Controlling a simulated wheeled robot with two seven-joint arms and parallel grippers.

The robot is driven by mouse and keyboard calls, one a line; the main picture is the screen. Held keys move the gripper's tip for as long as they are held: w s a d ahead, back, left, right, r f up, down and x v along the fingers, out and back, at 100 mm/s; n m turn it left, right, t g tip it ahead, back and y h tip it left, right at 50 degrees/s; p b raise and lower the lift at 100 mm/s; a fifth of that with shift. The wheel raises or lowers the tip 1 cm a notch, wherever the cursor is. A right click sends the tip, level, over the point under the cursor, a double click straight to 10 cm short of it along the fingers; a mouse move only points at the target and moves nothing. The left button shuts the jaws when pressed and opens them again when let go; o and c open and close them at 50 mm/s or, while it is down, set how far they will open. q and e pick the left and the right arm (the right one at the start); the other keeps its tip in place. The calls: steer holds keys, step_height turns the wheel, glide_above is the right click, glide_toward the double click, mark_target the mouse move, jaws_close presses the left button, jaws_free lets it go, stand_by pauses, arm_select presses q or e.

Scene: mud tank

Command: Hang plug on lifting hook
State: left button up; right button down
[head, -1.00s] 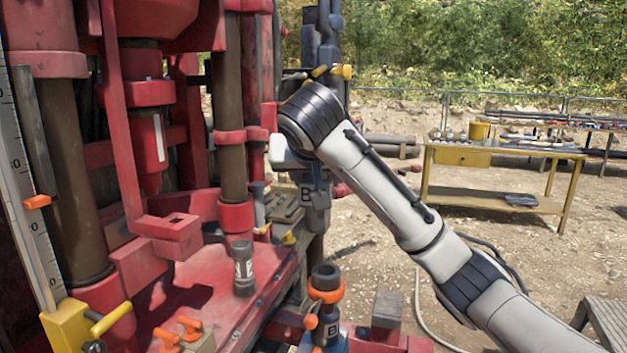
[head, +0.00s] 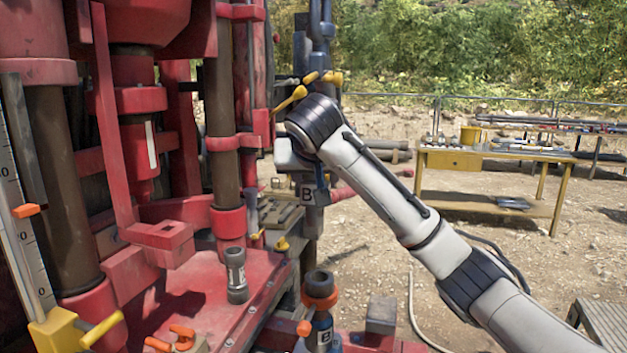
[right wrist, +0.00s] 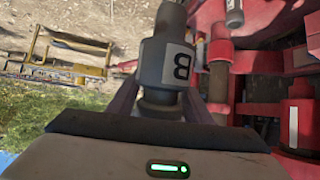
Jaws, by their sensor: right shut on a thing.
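My right gripper (right wrist: 160,103) is shut on the neck of a grey plug marked B (right wrist: 168,62), seen upside down in the right wrist view. A dark blue-grey hanging assembly with yellow handles (head: 320,42), which may carry the lifting hook, rises behind my wrist. I cannot make out the hook itself or whether the plug touches it. My left gripper is not in view.
The red rig (head: 130,210) fills the left side. A loose grey cylinder (head: 236,275) stands on its red deck. An orange-collared fixture marked B (head: 320,335) stands at front centre. A yellow workbench (head: 480,165) stands far right. Open gravel lies between.

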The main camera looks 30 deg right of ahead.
steer(key=shift+s+d+b+x, duration=0.1)
steer(key=shift+x, duration=0.6)
steer(key=shift+s+d+b+x, duration=0.1)
steer(key=shift+d+x, duration=0.05)
steer(key=shift+x, duration=0.55)
steer(key=shift+s+d+b+x, duration=0.1)
steer(key=shift+s+x, duration=0.05)
steer(key=shift+x, duration=0.55)
steer(key=shift+f, duration=0.15)
